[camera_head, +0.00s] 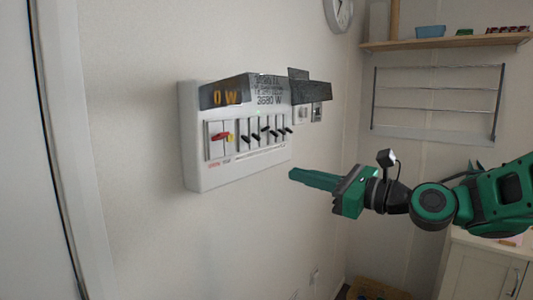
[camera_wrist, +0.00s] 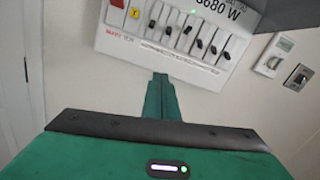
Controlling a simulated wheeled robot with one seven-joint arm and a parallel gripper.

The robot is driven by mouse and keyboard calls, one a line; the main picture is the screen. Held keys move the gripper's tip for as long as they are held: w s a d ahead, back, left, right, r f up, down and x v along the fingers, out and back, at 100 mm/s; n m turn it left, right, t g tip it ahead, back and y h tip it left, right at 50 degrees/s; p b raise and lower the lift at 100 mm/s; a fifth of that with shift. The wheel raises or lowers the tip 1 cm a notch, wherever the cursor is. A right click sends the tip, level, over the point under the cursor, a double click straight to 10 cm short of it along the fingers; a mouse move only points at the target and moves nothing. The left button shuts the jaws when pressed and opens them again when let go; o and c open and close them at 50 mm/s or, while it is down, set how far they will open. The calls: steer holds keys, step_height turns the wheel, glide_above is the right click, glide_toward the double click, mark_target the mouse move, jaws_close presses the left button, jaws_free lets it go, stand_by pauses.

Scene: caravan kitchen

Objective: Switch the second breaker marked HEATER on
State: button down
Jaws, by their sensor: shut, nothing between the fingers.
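A white breaker panel (camera_head: 215,178) hangs on the wall and also shows at the top of the wrist view (camera_wrist: 120,43). It has a red main switch with a yellow part (camera_head: 221,137) at its left. To the right is a row of several black breaker levers (camera_head: 265,131), also seen in the wrist view (camera_wrist: 187,30). The levers sit at differing heights. The breaker labels are too small to read, so I cannot tell which are marked HEATER. My gripper (camera_head: 292,174) is shut and empty, its fingertips (camera_wrist: 160,77) below the lever row, apart from the levers.
Wall switches (camera_head: 317,111) sit right of the panel. A wire rack (camera_head: 437,90) and a shelf (camera_head: 440,43) are farther right. The wall below the panel is clear.

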mark_target(256, 137)
steer(key=r, duration=0.1)
steer(key=r+m+y, duration=0.1)
steer(key=r+m, duration=0.1)
steer(key=shift+a+r+t, duration=0.15)
steer(key=shift+a+t, duration=0.2)
steer(key=shift+t, duration=0.05)
steer(key=x, duration=1)
steer(key=shift+s, duration=0.1)
steer(key=shift+d, duration=0.15)
steer(key=shift+r, duration=0.1)
